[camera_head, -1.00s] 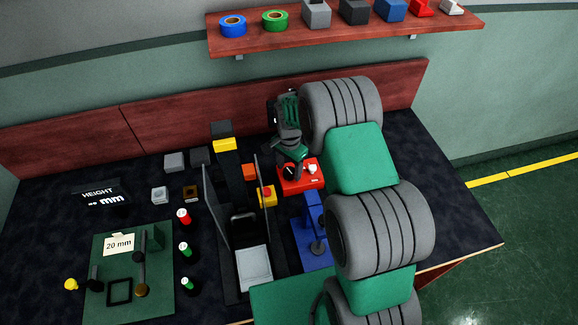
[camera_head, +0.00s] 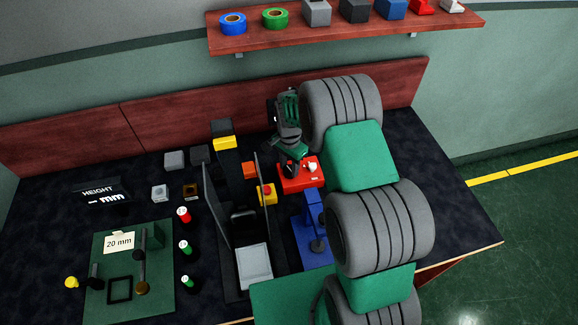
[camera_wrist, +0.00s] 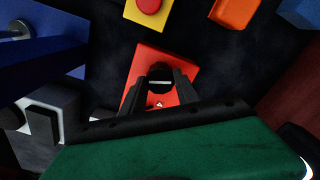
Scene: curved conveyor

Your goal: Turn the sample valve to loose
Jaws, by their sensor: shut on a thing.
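The sample valve is a red block (camera_head: 301,184) on the dark table, near the middle right in the head view. It also shows in the wrist view (camera_wrist: 150,62), with a dark round knob (camera_wrist: 160,74) between my fingers and a small white mark behind it. A white knob (camera_head: 313,167) sits on the block's right side. My gripper (camera_head: 290,170) points down at the block from above. In the wrist view my gripper (camera_wrist: 160,84) is shut on the dark knob, one finger on each side. The knob's lower part is hidden by the fingers.
A yellow box with a red button (camera_head: 266,194) stands left of the valve, with an orange block (camera_head: 250,170) behind it. A blue stand (camera_head: 314,230) is in front. A dark chute (camera_head: 230,220) lies farther left.

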